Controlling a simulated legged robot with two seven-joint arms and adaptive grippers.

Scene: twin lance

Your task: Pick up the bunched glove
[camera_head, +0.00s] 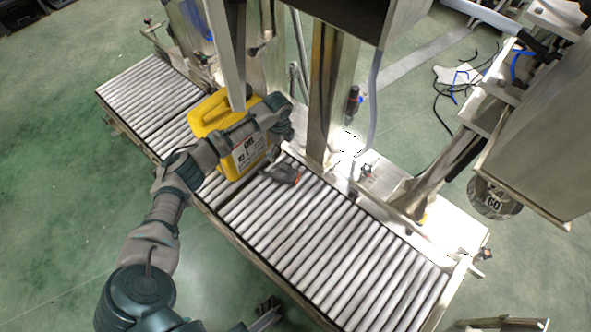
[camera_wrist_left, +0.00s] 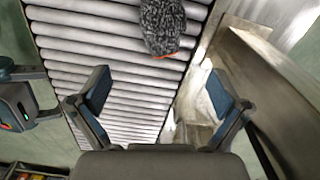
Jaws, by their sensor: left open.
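The bunched glove (camera_head: 283,174) is a small dark grey clump with an orange edge. It lies on the roller conveyor (camera_head: 330,245), to the right of a yellow jug. In the left wrist view the glove (camera_wrist_left: 162,25) is speckled grey, at the top, beyond the fingertips. My left gripper (camera_head: 285,120) is above the conveyor, up from the glove in the head view. In the left wrist view its two fingers (camera_wrist_left: 160,92) are spread with nothing between them. Dark parts at the bottom edge of the head view may be my right gripper (camera_head: 265,316); its jaws cannot be made out.
The yellow jug (camera_head: 215,112) stands on the conveyor, partly behind my left forearm. A metal post (camera_head: 322,95) rises beside the conveyor, near the gripper. A large metal box (camera_head: 548,140) is at the right. The rollers at the lower right are clear.

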